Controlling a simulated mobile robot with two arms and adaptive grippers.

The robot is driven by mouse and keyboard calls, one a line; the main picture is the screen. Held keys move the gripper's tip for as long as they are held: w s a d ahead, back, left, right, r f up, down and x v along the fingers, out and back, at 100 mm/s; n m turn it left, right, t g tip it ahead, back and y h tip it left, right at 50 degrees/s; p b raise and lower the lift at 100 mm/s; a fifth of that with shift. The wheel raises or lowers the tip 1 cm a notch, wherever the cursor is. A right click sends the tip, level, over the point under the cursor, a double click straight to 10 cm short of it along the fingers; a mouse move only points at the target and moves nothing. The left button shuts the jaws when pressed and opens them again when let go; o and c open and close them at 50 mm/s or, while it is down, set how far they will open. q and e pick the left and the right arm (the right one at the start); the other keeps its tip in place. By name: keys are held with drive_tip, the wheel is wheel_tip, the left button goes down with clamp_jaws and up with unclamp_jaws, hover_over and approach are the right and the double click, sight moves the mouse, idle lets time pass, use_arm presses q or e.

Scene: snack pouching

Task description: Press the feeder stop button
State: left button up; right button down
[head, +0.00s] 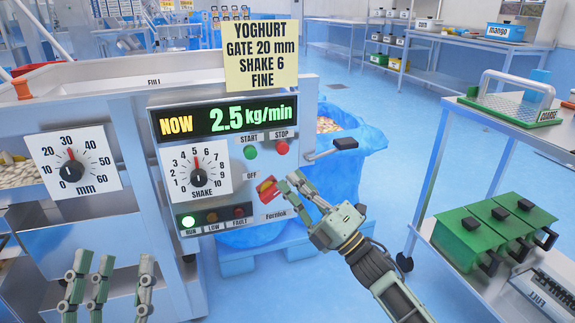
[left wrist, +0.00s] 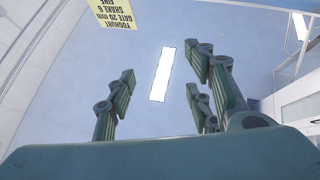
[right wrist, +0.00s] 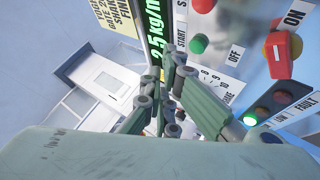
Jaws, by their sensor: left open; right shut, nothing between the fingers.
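The red stop button (head: 282,147) sits on the feeder's front panel, under the STOP label and right of the green start button (head: 250,152). In the right wrist view the stop button (right wrist: 204,5) is at the top edge and the start button (right wrist: 198,44) below it. My right gripper (head: 289,181) is shut and empty, its fingertips below the stop button and beside the red-and-yellow rotary switch (head: 266,189); contact with the panel cannot be told. My left gripper (head: 110,265) is open and empty, low in front of the feeder.
The display (head: 225,117) reads 2.5 kg/min and the RUN lamp (head: 188,221) glows green. A black-knobbed lever (head: 344,143) juts out right of the panel. A blue-lined bin (head: 352,165) stands behind. Green lidded boxes (head: 480,240) sit on a right-hand shelf.

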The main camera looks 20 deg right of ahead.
use_arm(q)
drive_tip(key=shift+s+r, duration=0.4)
drive_tip(key=shift+r, duration=0.05)
use_arm(e)
drive_tip(key=shift+s+a+r+n+y, duration=0.15)
drive_tip(key=shift+s+r+n+y, duration=0.15)
drive_tip(key=shift+r, duration=0.1)
drive_tip(key=shift+w, duration=0.1)
